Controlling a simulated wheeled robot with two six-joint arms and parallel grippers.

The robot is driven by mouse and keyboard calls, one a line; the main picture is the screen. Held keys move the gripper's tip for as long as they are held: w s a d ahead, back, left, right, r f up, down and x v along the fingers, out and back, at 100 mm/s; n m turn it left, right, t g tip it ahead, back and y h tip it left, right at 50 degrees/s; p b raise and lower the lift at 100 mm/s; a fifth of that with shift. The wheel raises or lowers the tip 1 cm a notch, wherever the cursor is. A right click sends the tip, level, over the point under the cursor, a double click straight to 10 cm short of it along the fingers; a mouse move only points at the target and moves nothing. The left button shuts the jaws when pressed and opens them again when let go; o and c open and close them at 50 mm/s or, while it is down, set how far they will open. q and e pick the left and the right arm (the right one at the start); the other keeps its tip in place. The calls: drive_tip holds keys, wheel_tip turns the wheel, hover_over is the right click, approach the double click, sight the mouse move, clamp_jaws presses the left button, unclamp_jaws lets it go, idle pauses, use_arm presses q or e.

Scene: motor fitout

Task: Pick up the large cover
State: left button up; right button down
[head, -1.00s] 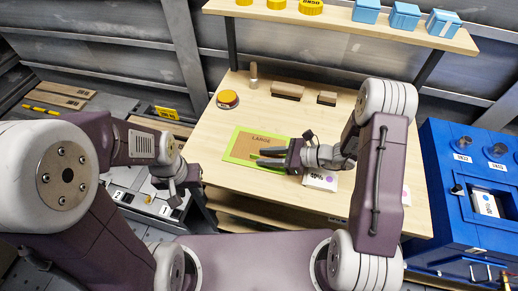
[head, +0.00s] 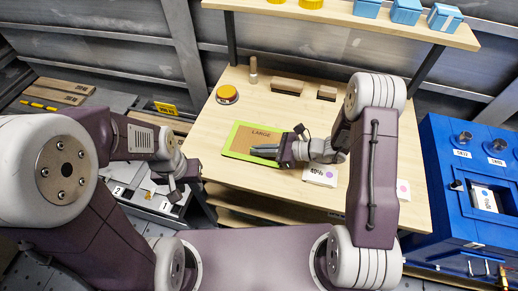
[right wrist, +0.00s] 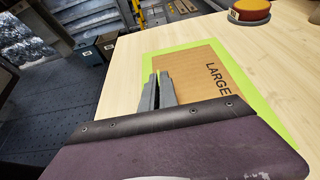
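A flat brown panel printed LARGE (head: 262,134) lies on a lime-green sheet or mat (head: 233,151) on the wooden table; I take it as the large cover. The right wrist view also shows the brown panel (right wrist: 208,82) and its green border (right wrist: 190,47). My right gripper (head: 264,149) lies low over the panel's front right part. Its two grey fingers (right wrist: 158,88) run close together with a narrow dark slit between them; whether they touch the panel is unclear. My left gripper (head: 174,192) hangs left of the table, away from the panel, its fingers too small to judge.
Behind the panel are an orange button (head: 227,94), a small upright peg (head: 253,72) and two brown blocks (head: 288,86). A white labelled box (head: 320,175) sits right of the panel, near my right gripper. A shelf (head: 350,18) overhangs the back. A blue cabinet (head: 465,205) stands right.

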wheel_tip(320, 180, up, 3)
drive_tip(key=shift+r, duration=0.1)
drive_tip(key=w+d+r+p, duration=0.1)
drive_tip(key=w+d+r, duration=0.1)
drive_tip(key=d+r, duration=0.5)
drive_tip(key=d, duration=0.4)
drive_tip(key=shift+w+d, duration=0.2)
drive_tip(key=shift+d, duration=0.1)
